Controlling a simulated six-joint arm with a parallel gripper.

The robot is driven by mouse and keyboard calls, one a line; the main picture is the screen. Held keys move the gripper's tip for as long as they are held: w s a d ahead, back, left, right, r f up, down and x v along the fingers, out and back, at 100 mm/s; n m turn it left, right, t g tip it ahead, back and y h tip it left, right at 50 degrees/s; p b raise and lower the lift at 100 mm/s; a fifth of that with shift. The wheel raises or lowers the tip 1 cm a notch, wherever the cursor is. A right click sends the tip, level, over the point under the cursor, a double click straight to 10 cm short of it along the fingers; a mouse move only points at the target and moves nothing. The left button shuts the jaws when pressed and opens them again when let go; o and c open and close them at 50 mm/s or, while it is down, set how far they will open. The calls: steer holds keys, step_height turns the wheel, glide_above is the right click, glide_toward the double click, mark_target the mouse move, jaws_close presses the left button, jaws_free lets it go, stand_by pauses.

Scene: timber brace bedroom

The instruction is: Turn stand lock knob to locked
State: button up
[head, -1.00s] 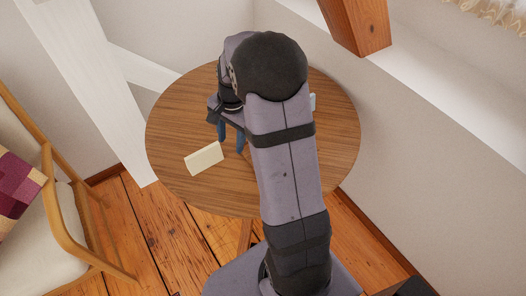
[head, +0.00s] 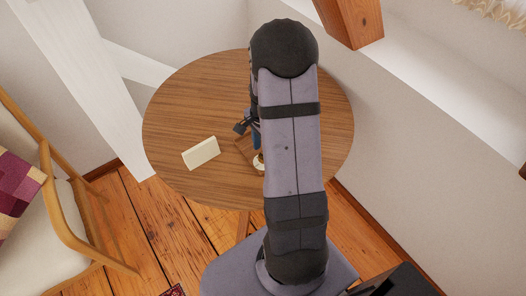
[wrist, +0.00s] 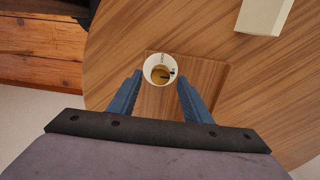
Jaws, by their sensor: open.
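The stand is a square wooden base (wrist: 205,78) on the round table, with a round white dial at its edge. A brownish knob (wrist: 159,74) with a dark mark sits in the dial's middle. Small marks on the dial are too small to read. In the head view, part of the stand (head: 243,147) and the knob's white dial (head: 258,166) show beside my arm, which hides the rest. My gripper (wrist: 160,78) is open, with blue fingers on either side of the dial in the wrist view. Its height above the knob is unclear. In the head view, my gripper (head: 254,134) is mostly hidden.
A cream block (head: 201,153) stands on the round wooden table (head: 185,100), left of the stand; it also shows in the wrist view (wrist: 264,14). The table's left side is otherwise clear. A chair (head: 65,225) is at left, a wall at right.

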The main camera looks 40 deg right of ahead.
steer(key=shift+f, duration=1.1)
steer(key=shift+c, duration=0.4)
steer(key=c, duration=1)
